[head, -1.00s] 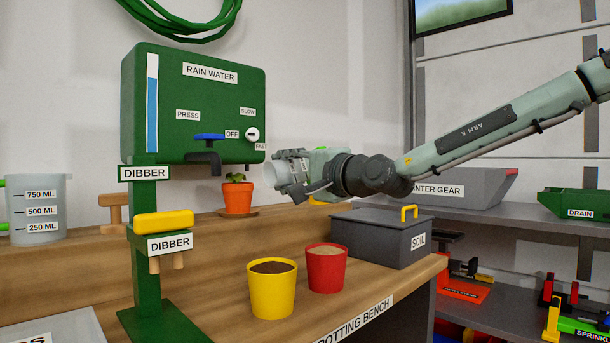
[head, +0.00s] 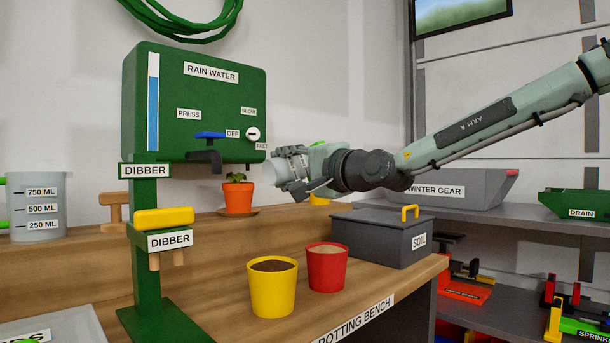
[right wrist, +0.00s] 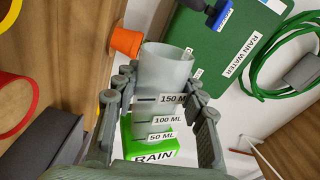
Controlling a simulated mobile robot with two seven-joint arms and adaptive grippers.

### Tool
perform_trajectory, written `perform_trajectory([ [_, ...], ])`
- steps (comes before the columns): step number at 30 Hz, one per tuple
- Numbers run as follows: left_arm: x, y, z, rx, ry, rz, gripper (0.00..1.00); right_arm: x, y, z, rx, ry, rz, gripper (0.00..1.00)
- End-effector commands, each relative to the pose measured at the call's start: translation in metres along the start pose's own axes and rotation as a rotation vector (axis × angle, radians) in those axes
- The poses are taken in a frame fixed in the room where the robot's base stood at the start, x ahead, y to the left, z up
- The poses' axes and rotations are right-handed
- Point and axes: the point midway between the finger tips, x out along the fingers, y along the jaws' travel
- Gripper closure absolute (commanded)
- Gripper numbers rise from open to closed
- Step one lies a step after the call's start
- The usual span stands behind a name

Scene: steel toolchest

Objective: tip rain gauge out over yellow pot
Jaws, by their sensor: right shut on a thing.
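The rain gauge (head: 272,173) is a pale translucent cylinder. In the head view it is tipped nearly onto its side, its mouth to the left. In the right wrist view the gauge (right wrist: 165,75) shows volume marks and a green base labelled RAIN. My right gripper (head: 293,172) is shut on it, one finger on each side. The yellow pot (head: 272,295), filled with dark soil, stands upright on the bench, well below the gauge and apart from it. I cannot tell what the gauge holds. My left gripper is not in view.
A red pot (head: 327,272) stands right of the yellow pot, and a grey soil box (head: 375,240) behind it. A green rain water tank (head: 190,105), an orange plant pot (head: 238,200) and a dibber stand (head: 148,265) are at the left. The air above the yellow pot is clear.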

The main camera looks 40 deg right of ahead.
Motion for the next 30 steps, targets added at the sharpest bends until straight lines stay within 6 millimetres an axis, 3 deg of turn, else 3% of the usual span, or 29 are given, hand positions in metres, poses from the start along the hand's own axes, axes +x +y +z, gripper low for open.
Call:
perform_trajectory([
  [4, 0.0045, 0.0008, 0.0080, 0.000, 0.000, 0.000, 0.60, -0.0001, -0.0014, 0.0021, -0.065, 0.000, -0.002, 0.94],
  [30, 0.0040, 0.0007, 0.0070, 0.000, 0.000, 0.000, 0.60, -0.0001, -0.0031, 0.0020, -0.074, 0.000, -0.001, 0.94],
])
